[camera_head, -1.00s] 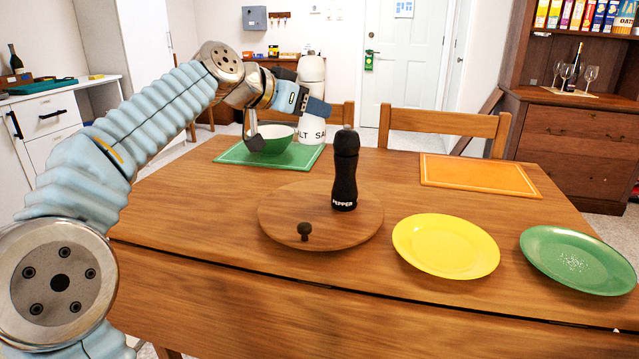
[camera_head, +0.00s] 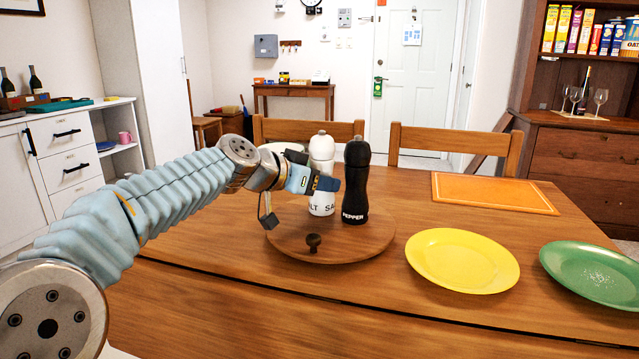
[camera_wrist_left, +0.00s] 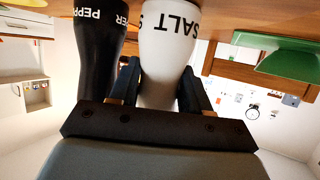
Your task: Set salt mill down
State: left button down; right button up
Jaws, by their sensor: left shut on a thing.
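The white salt mill (camera_head: 321,203) stands upright over the left rear part of the round wooden turntable (camera_head: 374,243), just left of the black pepper mill (camera_head: 355,195). My left gripper (camera_head: 322,184) is shut around the salt mill's body. In the left wrist view the salt mill (camera_wrist_left: 168,50) sits between the two fingers, with the pepper mill (camera_wrist_left: 96,50) close beside it. The salt mill's base looks at or very near the turntable top; I cannot tell whether it touches. My right gripper is not in view.
A yellow plate (camera_head: 462,260) and a green plate (camera_head: 598,275) lie to the right. An orange placemat (camera_head: 492,193) lies behind them. A green bowl (camera_wrist_left: 290,55) shows in the left wrist view.

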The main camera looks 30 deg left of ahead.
pick_arm(q)
jog(key=shift+f, duration=0.15)
jog(key=c, duration=0.5)
grip_release()
jog(key=shift+s+r, duration=0.15)
jog(key=shift+r, duration=0.1)
jog(key=b+v, duration=0.1)
jog(key=v, duration=1)
jog(key=shift+s, duration=0.3)
jog(key=shift+a+r, duration=0.1)
